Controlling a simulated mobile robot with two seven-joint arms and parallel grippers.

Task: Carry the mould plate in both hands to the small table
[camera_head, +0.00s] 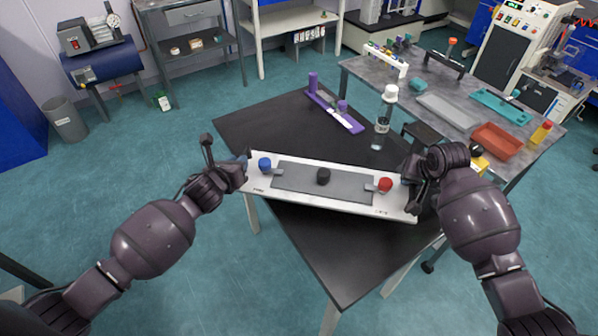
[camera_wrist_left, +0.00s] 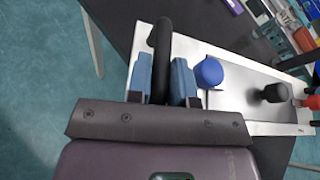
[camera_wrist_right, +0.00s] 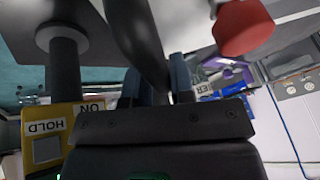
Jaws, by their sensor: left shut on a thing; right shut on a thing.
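The mould plate (camera_head: 300,199) is a long white plate with a grey inset, a blue knob (camera_head: 265,164), a black knob (camera_head: 323,176) and a red knob (camera_head: 386,184). It spans the black-topped small table (camera_head: 330,245), its left end past the table's left edge. Whether it touches the top, I cannot tell. My left gripper (camera_head: 242,163) is shut on the plate's left end; in the left wrist view a dark handle stands between its blue fingers (camera_wrist_left: 163,80). My right gripper (camera_head: 409,180) is shut at the right end, its fingers (camera_wrist_right: 157,85) around a dark handle.
A clear bottle with white cap (camera_head: 384,115) and a purple rack (camera_head: 333,110) stand on the table behind the plate. A yellow box (camera_wrist_right: 62,135) with a knob is close to my right gripper. A grey bench (camera_head: 420,75) stands behind right. The table's front is clear.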

